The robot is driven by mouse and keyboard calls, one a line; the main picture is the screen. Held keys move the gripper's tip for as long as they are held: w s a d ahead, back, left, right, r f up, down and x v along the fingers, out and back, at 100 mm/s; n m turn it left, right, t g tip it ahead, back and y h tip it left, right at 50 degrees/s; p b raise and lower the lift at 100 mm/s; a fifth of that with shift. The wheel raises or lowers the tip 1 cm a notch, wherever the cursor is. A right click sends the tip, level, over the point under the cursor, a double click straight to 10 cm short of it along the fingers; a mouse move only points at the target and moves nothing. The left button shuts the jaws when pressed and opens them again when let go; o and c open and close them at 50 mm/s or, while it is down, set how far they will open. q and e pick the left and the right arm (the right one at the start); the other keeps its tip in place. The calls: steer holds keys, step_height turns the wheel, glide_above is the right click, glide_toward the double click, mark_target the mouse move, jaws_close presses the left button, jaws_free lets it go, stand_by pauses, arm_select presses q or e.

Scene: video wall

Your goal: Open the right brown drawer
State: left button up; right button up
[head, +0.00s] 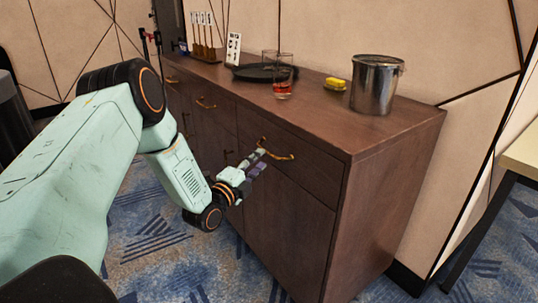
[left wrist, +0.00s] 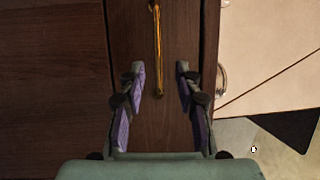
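The right brown drawer (head: 318,172) is at the top of the wooden cabinet's front, towards its right end, and looks shut and flush. Its brass handle (head: 280,156) is a thin curved bar. My left gripper (head: 259,160) is in front of the drawer, close to the handle's left part. In the left wrist view, the handle (left wrist: 157,50) runs upright, with its lower end between the open fingers (left wrist: 159,75) and apart from both. Whether the fingertips reach as deep as the bar is unclear. My right gripper is not in view.
The cabinet top (head: 325,120) holds a metal bucket (head: 376,86), a yellow sponge (head: 335,83), a glass with red drink (head: 283,82), a black tray (head: 254,73) and a white sign (head: 233,48). A table (head: 522,155) stands at the right. Patterned carpet (head: 150,235) lies before the cabinet.

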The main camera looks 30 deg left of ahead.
mark_target(267, 153)
arm_select(q)
steer(key=w+b, duration=0.1)
steer(key=w, duration=0.2)
steer(key=w+b, duration=0.1)
steer(key=w, duration=0.2)
steer(key=shift+r, duration=0.2)
jaws_close()
stand_by(0.5)
